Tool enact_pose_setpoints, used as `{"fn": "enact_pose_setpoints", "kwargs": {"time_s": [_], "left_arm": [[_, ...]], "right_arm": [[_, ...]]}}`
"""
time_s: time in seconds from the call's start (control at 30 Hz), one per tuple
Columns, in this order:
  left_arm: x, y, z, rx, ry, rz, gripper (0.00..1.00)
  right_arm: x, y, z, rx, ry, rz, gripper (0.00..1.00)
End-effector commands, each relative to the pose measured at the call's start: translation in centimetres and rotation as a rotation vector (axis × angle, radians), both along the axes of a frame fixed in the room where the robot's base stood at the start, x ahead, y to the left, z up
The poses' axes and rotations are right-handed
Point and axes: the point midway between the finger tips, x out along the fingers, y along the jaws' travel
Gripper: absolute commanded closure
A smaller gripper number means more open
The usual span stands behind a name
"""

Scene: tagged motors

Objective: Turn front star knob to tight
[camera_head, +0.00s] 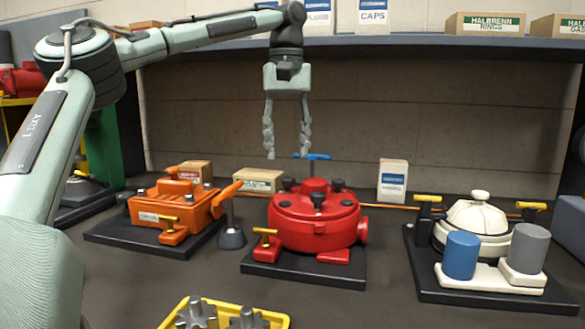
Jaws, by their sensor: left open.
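A round red housing (310,230) stands on a black base plate (277,274) in the middle of the table. Several black star knobs sit around its top; the front star knob (318,201) faces me. I cannot tell from here how tight it is. My left gripper (287,152) hangs fingers-down above and slightly behind the housing's left part. It is open and empty, apart from the knobs. A blue T-handle (314,157) rises behind the housing, close to the right finger. My right gripper is not in view.
An orange motor (172,205) stands on the left, with an orange-handled lever (228,198) beside it. A cream domed unit (478,215) with blue and grey cylinders is on the right. A yellow tray (277,318) holds grey gear-like parts in front. Small boxes stand behind.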

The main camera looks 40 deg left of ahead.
Motion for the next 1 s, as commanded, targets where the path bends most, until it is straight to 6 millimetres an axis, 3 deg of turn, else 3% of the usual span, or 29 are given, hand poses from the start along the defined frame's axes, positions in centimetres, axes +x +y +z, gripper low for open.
{"fn": "enact_pose_setpoints", "kwargs": {"time_s": [0.1, 0.3, 0.67, 1.0], "left_arm": [[0.0, 0.0, -2.2, -0.001, 0.003, 0.0, 0.56], [0.0, 0.0, -4.5, 0.001, 0.001, 0.0, 0.56], [0.0, 0.1, -5.1, 0.001, -0.001, 0.001, 0.56], [0.0, 0.1, -5.1, 0.001, -0.001, 0.001, 0.98]], "right_arm": [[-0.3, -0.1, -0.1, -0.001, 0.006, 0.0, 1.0], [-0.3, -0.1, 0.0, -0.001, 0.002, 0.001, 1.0], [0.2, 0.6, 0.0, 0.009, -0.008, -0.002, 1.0], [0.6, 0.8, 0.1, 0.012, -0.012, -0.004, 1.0]]}}
